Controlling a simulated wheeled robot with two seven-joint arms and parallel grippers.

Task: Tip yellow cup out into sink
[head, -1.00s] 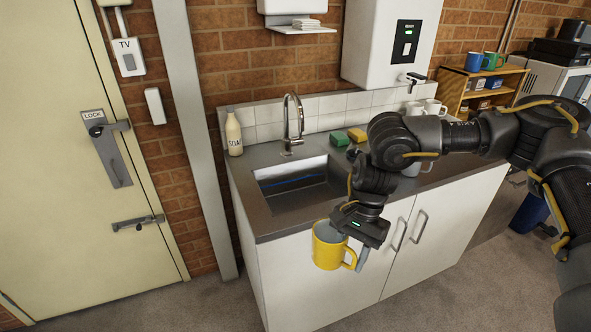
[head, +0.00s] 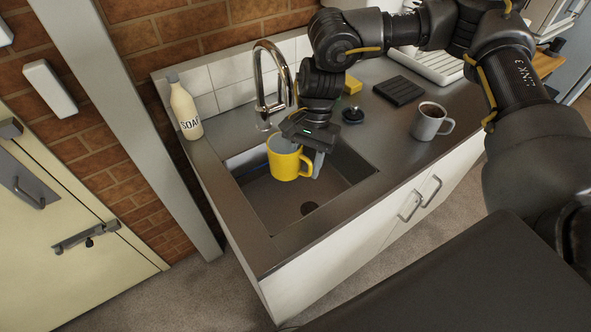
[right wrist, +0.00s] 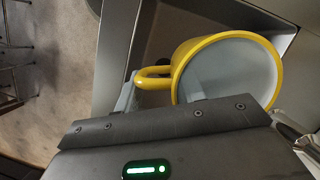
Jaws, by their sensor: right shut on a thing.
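The yellow cup (head: 290,161) hangs over the sink (head: 262,205) at the sink's back part, near the tap (head: 281,85). It looks about upright in the head view, with its handle to the right. My right gripper (head: 308,153) is shut on the cup at its handle side. The right wrist view shows the cup's yellow rim (right wrist: 272,52) and pale grey inside; I cannot tell whether it holds liquid. The sink's dark drain (head: 309,208) shows below the cup. My left gripper is not in view.
A soap bottle (head: 185,108) stands left of the tap. A grey mug with dark liquid (head: 428,124) stands on the worktop to the right. A yellow sponge (head: 352,86), a black plug-like thing (head: 353,115), a black ribbed mat (head: 400,90) and a white draining rack (head: 428,62) are behind.

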